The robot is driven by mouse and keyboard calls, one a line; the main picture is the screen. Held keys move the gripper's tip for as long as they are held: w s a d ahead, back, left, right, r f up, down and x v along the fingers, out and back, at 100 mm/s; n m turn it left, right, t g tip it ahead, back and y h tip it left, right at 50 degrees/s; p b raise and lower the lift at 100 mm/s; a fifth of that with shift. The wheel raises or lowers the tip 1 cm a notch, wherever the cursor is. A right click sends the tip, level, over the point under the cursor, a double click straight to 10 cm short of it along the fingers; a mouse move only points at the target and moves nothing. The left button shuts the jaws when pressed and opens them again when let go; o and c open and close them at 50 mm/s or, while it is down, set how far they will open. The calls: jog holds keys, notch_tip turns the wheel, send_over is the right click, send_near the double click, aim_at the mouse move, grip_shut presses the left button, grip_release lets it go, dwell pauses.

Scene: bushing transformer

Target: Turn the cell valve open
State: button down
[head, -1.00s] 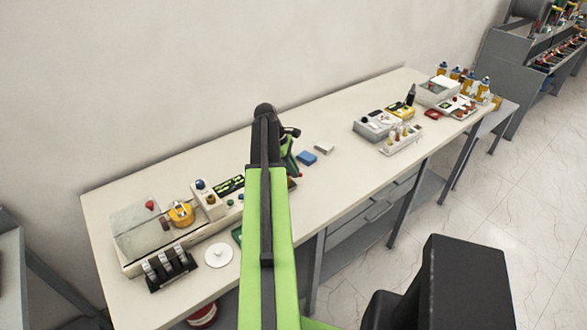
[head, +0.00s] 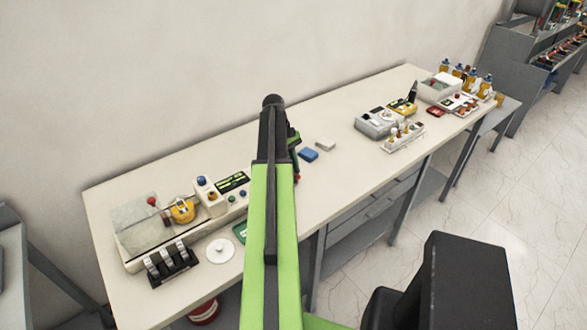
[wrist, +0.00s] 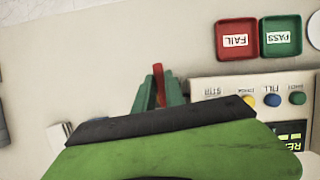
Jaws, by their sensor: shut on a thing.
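My gripper (wrist: 160,88) has green fingers shut on a slim red piece (wrist: 158,72), which sticks out between the fingertips in the wrist view. Its lower part is hidden by the fingers and wrist. In the head view my arm hides most of the gripper; a red bit (head: 297,178) shows just right of the arm. I cannot tell whether the held piece belongs to the cell valve. The control panel (wrist: 222,88), with yellow, blue and green buttons, lies right of the fingers in the wrist view. No part is clearly recognizable as the cell valve.
Red FAIL (wrist: 236,39) and green PASS (wrist: 280,36) trays lie beside the panel. A yellow round part (head: 182,210) and a red-topped stalk (head: 152,201) stand at the bench's left end. A blue block (head: 308,154) lies right of my arm. Bare bench (head: 350,180) lies beyond.

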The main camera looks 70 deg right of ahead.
jog(key=shift+w, duration=0.1)
dwell(0.3)
jog(key=c, duration=1.4)
grip_release()
jog(key=p+v, duration=1.6)
jog(key=v, duration=0.1)
jog(key=shift+r, duration=0.15)
jog(key=shift+w+d, duration=0.1)
jog(key=shift+d, duration=0.05)
